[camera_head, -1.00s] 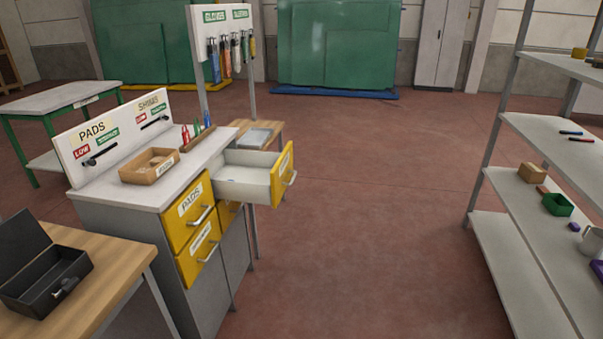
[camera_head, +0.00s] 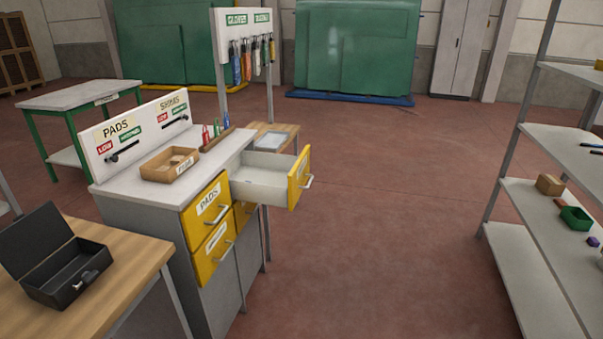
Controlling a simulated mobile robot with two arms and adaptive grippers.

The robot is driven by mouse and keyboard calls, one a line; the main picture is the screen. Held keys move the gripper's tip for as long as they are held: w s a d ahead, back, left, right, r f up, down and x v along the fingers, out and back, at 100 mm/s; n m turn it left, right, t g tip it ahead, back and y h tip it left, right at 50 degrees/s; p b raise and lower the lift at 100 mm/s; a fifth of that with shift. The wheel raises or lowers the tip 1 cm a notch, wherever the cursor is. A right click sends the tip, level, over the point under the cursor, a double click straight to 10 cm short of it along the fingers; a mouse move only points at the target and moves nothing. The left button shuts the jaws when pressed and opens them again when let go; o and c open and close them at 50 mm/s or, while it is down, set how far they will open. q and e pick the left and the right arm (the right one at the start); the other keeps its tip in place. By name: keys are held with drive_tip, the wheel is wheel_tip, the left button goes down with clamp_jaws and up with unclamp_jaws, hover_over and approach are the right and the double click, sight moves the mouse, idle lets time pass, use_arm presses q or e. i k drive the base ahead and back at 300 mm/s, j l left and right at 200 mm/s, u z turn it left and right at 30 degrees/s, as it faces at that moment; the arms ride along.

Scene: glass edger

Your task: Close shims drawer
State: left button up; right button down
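The shims drawer (camera_head: 262,187) is pulled out of the upper right of the grey cabinet (camera_head: 213,295). It has white sides and a yellow front (camera_head: 299,178) with a metal handle (camera_head: 308,182). The part of its inside that shows looks almost empty. The label on its front cannot be read from here. A backboard (camera_head: 138,132) on the cabinet top carries PADS and SHIMS signs. The yellow PADS drawer (camera_head: 207,204) beside it is shut, and so is the yellow drawer (camera_head: 214,254) below that. Neither of my grippers is in view.
A cardboard box (camera_head: 170,166) stands on the cabinet top. A wooden table with an open black box (camera_head: 66,272) is at the left front. A shelf rack (camera_head: 535,255) stands at the right. The red floor (camera_head: 390,220) between is clear.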

sight(277, 180)
drive_tip(key=i+l+u, duration=0.1)
drive_tip(key=i+u, duration=0.15)
drive_tip(key=u, duration=0.15)
drive_tip(key=i+l+u, duration=0.15)
drive_tip(key=u, duration=0.25)
drive_tip(key=i, duration=0.1)
